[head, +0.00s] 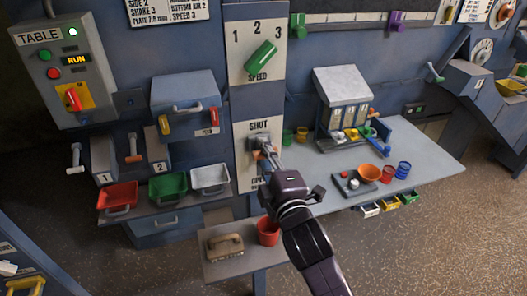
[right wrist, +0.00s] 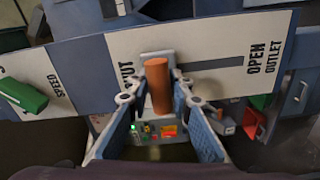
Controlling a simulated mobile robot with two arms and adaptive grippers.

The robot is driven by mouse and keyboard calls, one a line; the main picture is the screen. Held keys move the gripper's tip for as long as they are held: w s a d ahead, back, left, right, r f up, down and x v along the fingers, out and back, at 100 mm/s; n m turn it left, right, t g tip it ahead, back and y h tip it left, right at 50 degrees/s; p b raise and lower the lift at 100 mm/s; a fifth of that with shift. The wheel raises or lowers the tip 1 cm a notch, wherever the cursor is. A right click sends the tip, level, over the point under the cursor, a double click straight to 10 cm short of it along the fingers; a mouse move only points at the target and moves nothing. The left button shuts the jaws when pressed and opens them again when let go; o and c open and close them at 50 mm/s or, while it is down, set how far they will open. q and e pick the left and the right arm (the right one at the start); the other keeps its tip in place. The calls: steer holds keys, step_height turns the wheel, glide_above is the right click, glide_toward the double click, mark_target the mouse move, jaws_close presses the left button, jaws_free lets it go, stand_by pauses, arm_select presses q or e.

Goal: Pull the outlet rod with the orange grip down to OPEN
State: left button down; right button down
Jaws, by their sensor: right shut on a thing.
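The outlet plate (head: 246,172) is white, with SHUT at its top and the OPEN lettering partly hidden lower down. In the right wrist view the plate lies sideways, with OPEN OUTLET at the right. The orange grip (right wrist: 158,88) stands out from the plate near the SHUT end, between the fingers. My right gripper (head: 262,147) reaches up to the plate just below SHUT and is shut on the grip, hiding most of it. Its fingers also show in the right wrist view (right wrist: 158,110). The left gripper is not in view.
A green SPEED knob (head: 260,61) sits above the plate. A small shelf below holds a red cup (head: 268,232) and a brush (head: 225,246). Red, green and white bins (head: 168,186) stand to the left, and a table (head: 415,150) stands to the right.

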step_height(320, 180, down, 10)
steer(key=b, duration=0.5)
steer(key=shift+f+b, duration=0.35)
steer(key=shift+f, duration=0.1)
steer(key=c, duration=1.7)
jaws_free()
steer(key=shift+s+r, duration=0.15)
steer(key=shift+r, duration=0.05)
steer(key=v, duration=1.1)
steer(key=shift+s+d, duration=0.2)
steer(key=shift+s, duration=0.15)
